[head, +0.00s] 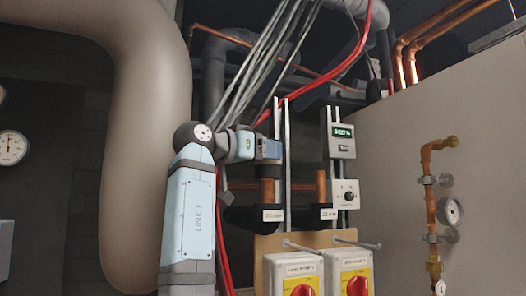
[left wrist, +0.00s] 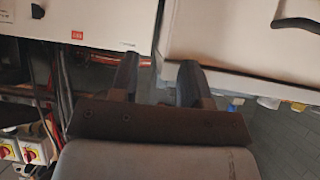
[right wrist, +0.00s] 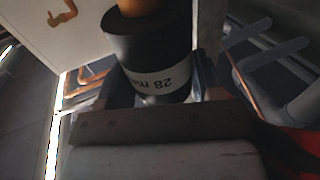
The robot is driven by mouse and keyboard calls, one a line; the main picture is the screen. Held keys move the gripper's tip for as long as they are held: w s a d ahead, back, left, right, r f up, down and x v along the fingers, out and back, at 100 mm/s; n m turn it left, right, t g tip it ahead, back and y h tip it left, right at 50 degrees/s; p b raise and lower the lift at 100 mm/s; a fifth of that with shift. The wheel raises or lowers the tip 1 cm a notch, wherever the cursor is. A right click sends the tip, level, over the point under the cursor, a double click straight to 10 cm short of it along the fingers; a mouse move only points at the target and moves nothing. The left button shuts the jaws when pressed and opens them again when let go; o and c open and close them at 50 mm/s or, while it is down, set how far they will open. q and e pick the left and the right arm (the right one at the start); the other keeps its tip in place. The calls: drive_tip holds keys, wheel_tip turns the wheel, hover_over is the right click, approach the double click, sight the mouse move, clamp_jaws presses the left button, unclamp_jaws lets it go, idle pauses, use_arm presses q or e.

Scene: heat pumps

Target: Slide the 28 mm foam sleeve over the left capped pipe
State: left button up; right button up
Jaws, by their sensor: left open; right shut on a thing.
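My right gripper (head: 268,150) is shut on the black 28 mm foam sleeve (right wrist: 150,50), whose white label reads upside down in the right wrist view. In the head view the sleeve's dark lower end (head: 268,171) shows under the gripper. The left copper pipe (head: 267,190) comes out directly below it. The sleeve seems to be around the pipe's top; how far is hidden. The pipe's foot is in a dark labelled holder (head: 248,218). My left gripper (left wrist: 157,82) is open and empty, and is outside the head view.
The right copper pipe (head: 321,185) stands close by in its own dark holder. Vertical metal rails and a control box (head: 345,194) are beside the pipes. Grey and red cables run above. Two red-knob switches (head: 303,289) are below. A thick beige duct (head: 135,140) is left.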

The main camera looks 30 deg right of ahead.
sight(258, 174)
drive_tip(key=shift+f+b, duration=1.15)
drive_tip(key=shift+f, duration=1.2)
drive_tip(key=o, duration=0.7)
drive_tip(key=s+a+b, duration=0.1)
drive_tip(key=a+b, duration=0.1)
drive_tip(key=a, duration=1.1)
drive_tip(key=shift+s+a, duration=0.2)
drive_tip(key=shift+a, duration=0.2)
